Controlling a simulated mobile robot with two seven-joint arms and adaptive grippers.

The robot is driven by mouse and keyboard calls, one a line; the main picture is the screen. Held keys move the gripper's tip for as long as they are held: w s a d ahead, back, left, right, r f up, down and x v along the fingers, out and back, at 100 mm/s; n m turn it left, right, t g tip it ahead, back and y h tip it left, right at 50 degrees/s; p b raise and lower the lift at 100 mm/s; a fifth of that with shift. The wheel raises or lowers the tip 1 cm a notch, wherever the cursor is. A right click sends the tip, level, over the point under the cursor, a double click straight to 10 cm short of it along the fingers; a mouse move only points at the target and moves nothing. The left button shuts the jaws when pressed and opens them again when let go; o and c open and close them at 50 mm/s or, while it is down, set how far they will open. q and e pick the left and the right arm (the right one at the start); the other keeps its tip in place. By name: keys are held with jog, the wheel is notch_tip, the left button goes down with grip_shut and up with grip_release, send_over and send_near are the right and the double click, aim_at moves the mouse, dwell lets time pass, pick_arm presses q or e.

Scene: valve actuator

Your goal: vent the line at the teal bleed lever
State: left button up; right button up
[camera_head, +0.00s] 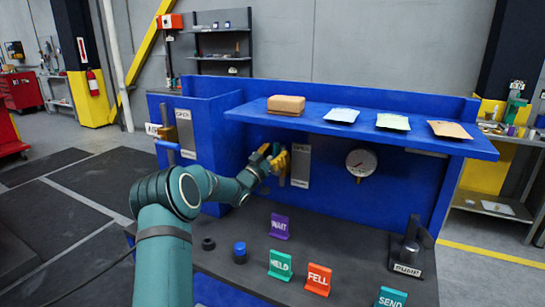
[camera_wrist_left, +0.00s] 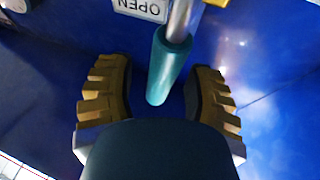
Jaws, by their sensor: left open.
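The teal bleed lever (camera_wrist_left: 168,70) shows in the left wrist view as a teal grip on a metal rod. Its lower end lies between the two yellow-brown fingers of my left gripper (camera_wrist_left: 159,78), with a visible gap on each side. In the head view my left gripper (camera_head: 273,160) is at the blue back panel, beside a grey plate (camera_head: 300,166) marked OPEN at its top. There the gripper hides most of the lever. My left gripper is open. My right gripper is not in view.
A blue shelf (camera_head: 350,125) overhangs the gripper, carrying a brown box (camera_head: 286,105) and several packets. A gauge (camera_head: 361,164) is right of the plate. Another lever (camera_head: 185,132) stands on the left panel. Coloured signs (camera_head: 318,279) and a pump handle (camera_head: 409,247) stand on the bench.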

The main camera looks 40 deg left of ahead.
pick_arm(q)
jog(key=v, duration=1.2)
dwell(0.3)
